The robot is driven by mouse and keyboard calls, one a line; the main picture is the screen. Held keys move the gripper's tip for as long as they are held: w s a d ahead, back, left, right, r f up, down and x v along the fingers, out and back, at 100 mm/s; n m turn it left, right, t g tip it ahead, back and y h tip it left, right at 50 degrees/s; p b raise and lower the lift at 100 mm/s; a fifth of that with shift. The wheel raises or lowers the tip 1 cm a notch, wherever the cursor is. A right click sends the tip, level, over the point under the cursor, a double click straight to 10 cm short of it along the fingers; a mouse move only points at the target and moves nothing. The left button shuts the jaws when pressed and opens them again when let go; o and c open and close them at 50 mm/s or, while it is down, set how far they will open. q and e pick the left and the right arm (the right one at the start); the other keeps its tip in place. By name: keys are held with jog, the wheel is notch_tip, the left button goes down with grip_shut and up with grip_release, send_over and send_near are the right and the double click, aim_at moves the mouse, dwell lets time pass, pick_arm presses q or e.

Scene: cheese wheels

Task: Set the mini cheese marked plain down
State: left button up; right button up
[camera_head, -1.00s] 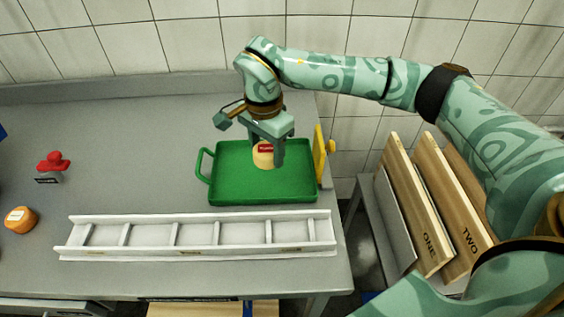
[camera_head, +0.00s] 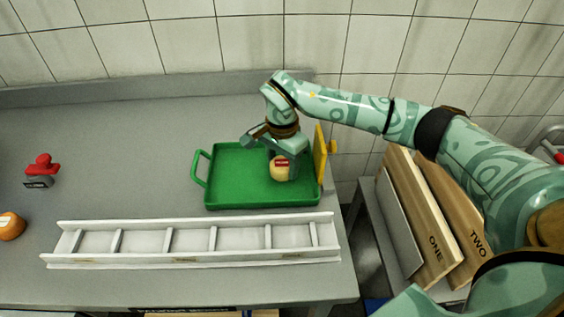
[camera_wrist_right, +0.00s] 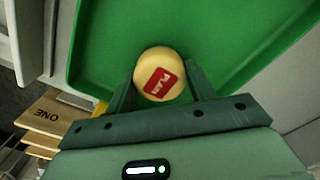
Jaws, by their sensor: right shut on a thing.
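The mini cheese (camera_head: 279,173) is a small pale yellow round with a red label. In the right wrist view the label on the cheese (camera_wrist_right: 158,80) reads PLAIN. My right gripper (camera_head: 282,166) is shut on it, with one finger on each side, and points down over the right part of the green tray (camera_head: 225,187). I cannot tell whether the cheese touches the tray floor. My left gripper is not in view.
A white divided rack (camera_head: 190,242) lies in front of the tray. A yellow piece (camera_head: 321,160) stands at the tray's right edge. A red-handled stamp (camera_head: 42,170) and an orange cheese (camera_head: 10,226) are at left. Boards marked ONE (camera_head: 425,225) and TWO (camera_head: 465,225) stand right.

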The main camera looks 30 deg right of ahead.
aim_at(282, 163)
jog(key=o, duration=1)
jog(key=shift+f, duration=0.1)
notch_tip(282, 163, up, 12)
jog(key=p, duration=0.3)
